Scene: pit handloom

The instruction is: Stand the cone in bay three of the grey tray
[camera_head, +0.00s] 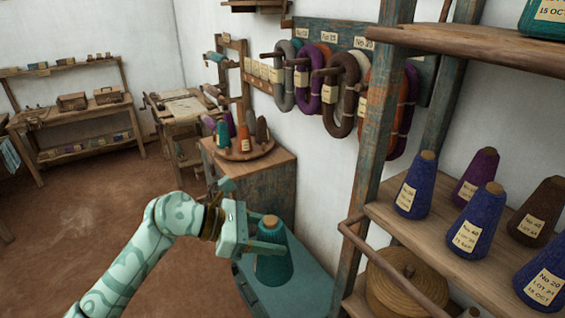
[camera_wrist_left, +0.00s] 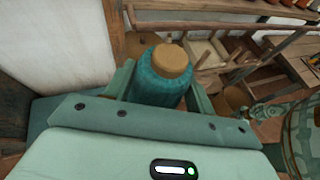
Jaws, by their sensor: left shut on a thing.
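A teal cone (camera_head: 273,265) with a tan tip is upright between the fingers of my left gripper (camera_head: 268,236), which is shut on it. The cone also shows in the left wrist view (camera_wrist_left: 160,85), with a finger of the left gripper (camera_wrist_left: 162,90) on each side. In the head view the cone is over a teal top (camera_head: 305,287); I cannot tell whether its base touches that top. I cannot make out a grey tray or its bays in either view. My right gripper is not in view.
A shelf rack (camera_head: 385,213) on the right holds several blue, purple and brown cones, with a coiled basket (camera_head: 392,291) below. A wooden cabinet (camera_head: 273,187) behind bears a round board of cones. Yarn hanks (camera_head: 343,95) hang on the wall. The floor (camera_head: 90,205) at left is clear.

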